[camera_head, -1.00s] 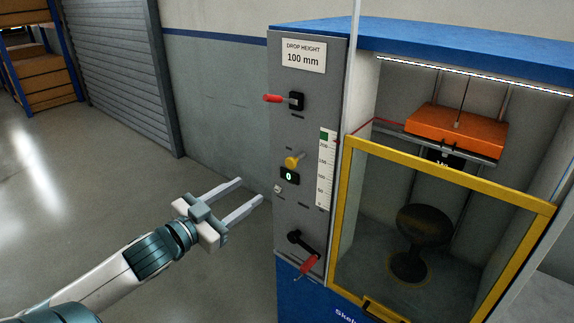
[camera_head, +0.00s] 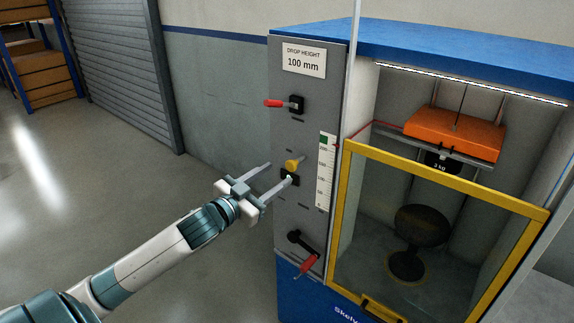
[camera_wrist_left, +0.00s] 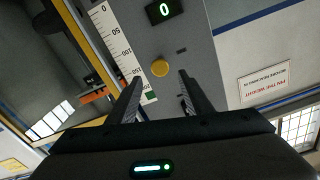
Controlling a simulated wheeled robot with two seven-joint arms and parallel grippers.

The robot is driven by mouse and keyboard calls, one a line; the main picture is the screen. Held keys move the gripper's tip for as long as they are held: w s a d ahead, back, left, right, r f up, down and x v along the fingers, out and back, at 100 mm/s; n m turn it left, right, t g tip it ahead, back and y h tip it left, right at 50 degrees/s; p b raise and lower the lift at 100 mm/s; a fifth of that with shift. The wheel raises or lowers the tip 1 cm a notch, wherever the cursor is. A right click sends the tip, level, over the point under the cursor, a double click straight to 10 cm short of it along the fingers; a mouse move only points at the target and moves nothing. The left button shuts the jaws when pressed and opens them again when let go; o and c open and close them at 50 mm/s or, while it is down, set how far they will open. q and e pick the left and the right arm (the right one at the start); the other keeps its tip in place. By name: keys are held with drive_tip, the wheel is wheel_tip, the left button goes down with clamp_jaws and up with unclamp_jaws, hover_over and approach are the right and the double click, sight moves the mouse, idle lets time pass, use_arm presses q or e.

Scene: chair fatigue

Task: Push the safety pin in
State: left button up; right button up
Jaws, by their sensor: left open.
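A round yellow knob (camera_head: 292,163), which looks like the safety pin, sticks out of the grey control panel (camera_head: 311,225). It also shows in the left wrist view (camera_wrist_left: 160,68), centred between my fingertips. My left gripper (camera_head: 279,172) is open and empty, its two fingers pointing at the panel close to the knob. In the head view one finger partly covers the small counter display below the knob. The gripper also shows in the left wrist view (camera_wrist_left: 160,77). I cannot tell whether the fingers touch the panel. My right gripper is not in view.
A red-handled lever (camera_head: 275,103) sits above the knob and a red-handled crank (camera_head: 307,264) below. A height scale (camera_head: 325,185) is to the right. The floor at left is clear.

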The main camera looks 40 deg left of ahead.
sight(290, 166)
use_arm(q)
drive_tip(key=w+p, duration=0.1)
drive_tip(key=w, duration=0.4)
drive_tip(key=shift+d, duration=0.2)
drive_tip(key=shift+w+p, duration=0.3)
drive_tip(key=shift+w, duration=0.15)
